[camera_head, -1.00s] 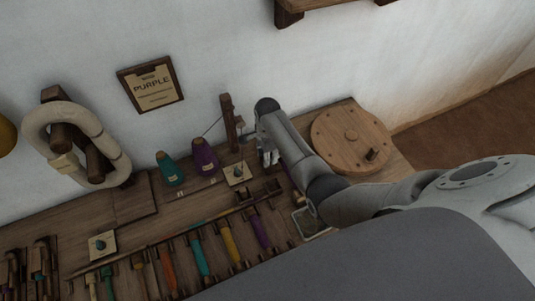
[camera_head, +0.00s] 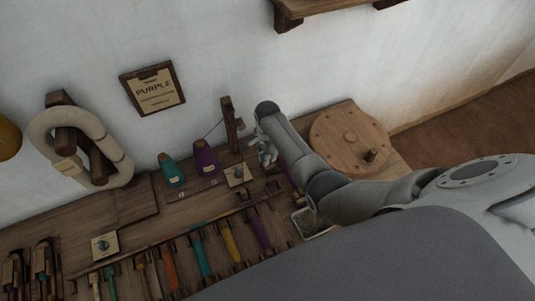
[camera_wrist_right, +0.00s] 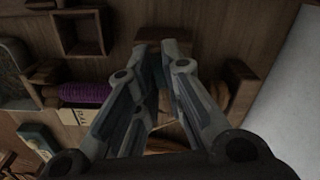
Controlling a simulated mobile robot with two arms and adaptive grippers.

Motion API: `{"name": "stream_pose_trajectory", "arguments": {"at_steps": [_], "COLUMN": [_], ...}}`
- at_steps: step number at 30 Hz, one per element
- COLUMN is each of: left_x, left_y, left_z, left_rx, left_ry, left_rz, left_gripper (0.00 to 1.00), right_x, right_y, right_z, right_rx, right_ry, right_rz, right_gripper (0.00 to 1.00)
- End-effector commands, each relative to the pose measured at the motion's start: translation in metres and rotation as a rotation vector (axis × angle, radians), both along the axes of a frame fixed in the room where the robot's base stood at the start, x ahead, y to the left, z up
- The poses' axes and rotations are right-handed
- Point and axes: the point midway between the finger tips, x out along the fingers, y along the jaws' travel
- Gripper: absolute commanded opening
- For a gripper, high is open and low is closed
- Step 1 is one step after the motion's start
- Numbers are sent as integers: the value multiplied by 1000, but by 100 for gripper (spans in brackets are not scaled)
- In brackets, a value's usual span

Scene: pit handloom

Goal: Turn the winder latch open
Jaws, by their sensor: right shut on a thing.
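My right gripper (camera_head: 266,153) is beside the wooden winder post (camera_head: 229,124) at the back of the bench. In the right wrist view my right gripper (camera_wrist_right: 158,60) has its fingers drawn together on a small part, which I take to be the winder latch. The fingers mostly hide the latch, so its angle cannot be told. A purple cone of yarn (camera_head: 205,158) stands left of the post, with a thread rising toward the post. My left gripper is out of view.
A teal cone (camera_head: 171,170) stands beside the purple one. Several coloured bobbins lie in a rack, including a yellow one (camera_head: 231,241). A round wooden disc (camera_head: 349,137) with pegs is right of my arm. A label board (camera_head: 153,90) hangs on the wall.

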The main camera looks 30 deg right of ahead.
Motion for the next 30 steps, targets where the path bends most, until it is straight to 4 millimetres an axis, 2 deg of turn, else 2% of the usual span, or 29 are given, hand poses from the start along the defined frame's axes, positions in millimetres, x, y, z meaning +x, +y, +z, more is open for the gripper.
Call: {"name": "stream_pose_trajectory", "arguments": {"at_steps": [1, 9, 30], "left_x": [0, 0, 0], "left_y": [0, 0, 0], "left_z": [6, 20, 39], "left_rx": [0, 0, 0], "left_ry": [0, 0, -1], "left_rz": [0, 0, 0], "left_gripper": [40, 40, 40], "right_x": [0, 0, 0], "right_y": [-1, -1, -1], "right_z": [3, 3, 1], "right_rx": [-1, 0, 0], "right_ry": [2, 1, 0], "right_rz": [42, 299, 959], "right_gripper": [0, 0, 0]}}
